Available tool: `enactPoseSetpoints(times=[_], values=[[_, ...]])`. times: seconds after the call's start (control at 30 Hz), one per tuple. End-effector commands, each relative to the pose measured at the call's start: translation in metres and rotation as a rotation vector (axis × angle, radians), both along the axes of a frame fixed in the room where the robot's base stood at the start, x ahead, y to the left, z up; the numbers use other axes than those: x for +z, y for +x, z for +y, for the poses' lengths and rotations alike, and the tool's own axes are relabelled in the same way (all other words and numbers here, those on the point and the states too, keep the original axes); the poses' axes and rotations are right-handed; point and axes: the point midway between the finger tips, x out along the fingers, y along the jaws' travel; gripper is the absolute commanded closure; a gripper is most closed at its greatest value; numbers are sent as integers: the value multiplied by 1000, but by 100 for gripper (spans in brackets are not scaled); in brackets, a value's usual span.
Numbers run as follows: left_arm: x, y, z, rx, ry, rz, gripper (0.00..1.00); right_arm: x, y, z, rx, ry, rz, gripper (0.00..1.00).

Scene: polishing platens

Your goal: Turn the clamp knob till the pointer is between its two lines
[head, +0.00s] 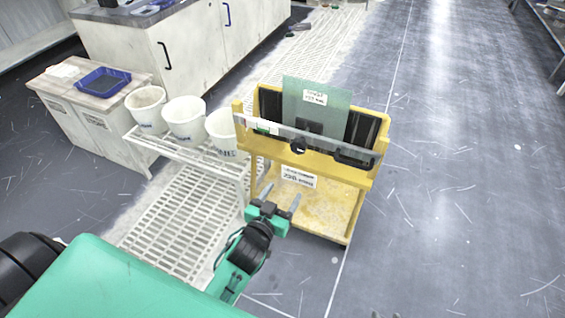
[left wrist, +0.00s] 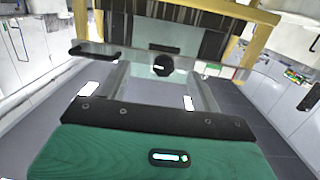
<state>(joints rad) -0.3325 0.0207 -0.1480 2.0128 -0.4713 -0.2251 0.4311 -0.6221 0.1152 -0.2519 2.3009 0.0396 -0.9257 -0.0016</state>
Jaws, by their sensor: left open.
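The clamp knob (head: 298,146) is a small black round knob on the front of a grey clamp bar (head: 325,146) across a yellow cart. In the left wrist view the knob (left wrist: 163,66) shows a short pale mark on its face; I cannot make out the two lines or tell which mark is the pointer. My left gripper (head: 281,193) is open and empty, in front of and below the bar in the head view. In the left wrist view the knob appears between and beyond its two fingers (left wrist: 160,88), apart from them. My right gripper is not in view.
The yellow cart (head: 325,215) holds a pale green panel (head: 315,112) and dark slabs behind the bar. A black handle (head: 353,160) sits on the bar to the right of the knob. White buckets (head: 184,118) stand on a white rack at the left. The floor at right is clear.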

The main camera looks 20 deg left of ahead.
Motion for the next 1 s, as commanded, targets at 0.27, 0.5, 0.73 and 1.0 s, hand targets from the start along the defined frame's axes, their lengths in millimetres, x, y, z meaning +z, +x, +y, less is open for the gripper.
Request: enactPoseSetpoints(times=[0.27, 0.5, 0.73, 1.0], values=[[38, -1, 4, 14, -14, -96, 35, 30, -5, 1, 4, 22, -44, 64], [38, 25, 4, 14, -13, -97, 35, 30, -3, 4, 7, 32, -62, 64], [37, 63, 2, 13, -13, -96, 35, 30, 0, 10, 11, 51, -98, 64], [37, 106, 1, 14, -13, -95, 35, 29, 4, 17, 16, 77, -147, 64]])
